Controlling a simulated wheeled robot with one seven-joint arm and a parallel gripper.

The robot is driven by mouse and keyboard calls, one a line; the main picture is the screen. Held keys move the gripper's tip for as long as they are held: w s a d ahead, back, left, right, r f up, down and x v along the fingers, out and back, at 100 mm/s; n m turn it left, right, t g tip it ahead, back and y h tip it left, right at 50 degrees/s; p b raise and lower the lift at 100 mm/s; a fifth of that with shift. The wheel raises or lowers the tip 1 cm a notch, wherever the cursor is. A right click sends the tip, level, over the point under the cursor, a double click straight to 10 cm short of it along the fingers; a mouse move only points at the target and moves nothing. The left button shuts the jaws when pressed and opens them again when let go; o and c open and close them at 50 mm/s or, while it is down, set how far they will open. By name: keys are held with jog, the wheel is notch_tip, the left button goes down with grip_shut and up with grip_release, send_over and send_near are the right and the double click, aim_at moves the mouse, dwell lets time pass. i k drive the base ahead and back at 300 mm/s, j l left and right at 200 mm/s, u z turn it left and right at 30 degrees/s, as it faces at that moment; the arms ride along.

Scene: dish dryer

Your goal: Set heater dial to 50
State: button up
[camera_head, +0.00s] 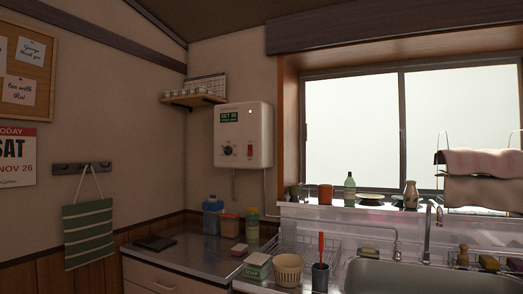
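A white wall heater (243,135) hangs in the corner area above the counter, left of the window. Its dark round dial (228,151) sits at the lower left of its front face. A small green display (229,116) is above the dial; its text is too small to read surely. A small red part (250,150) is to the right of the dial. The dial's setting cannot be read. My gripper is not in view.
A sink (400,276) with a tap is at the right. A small shelf (195,100) is left of the heater. Space before the heater looks clear.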

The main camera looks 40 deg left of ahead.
aim_at(228, 150)
jog(key=u, duration=1.9)
jog(key=j, duration=0.1)
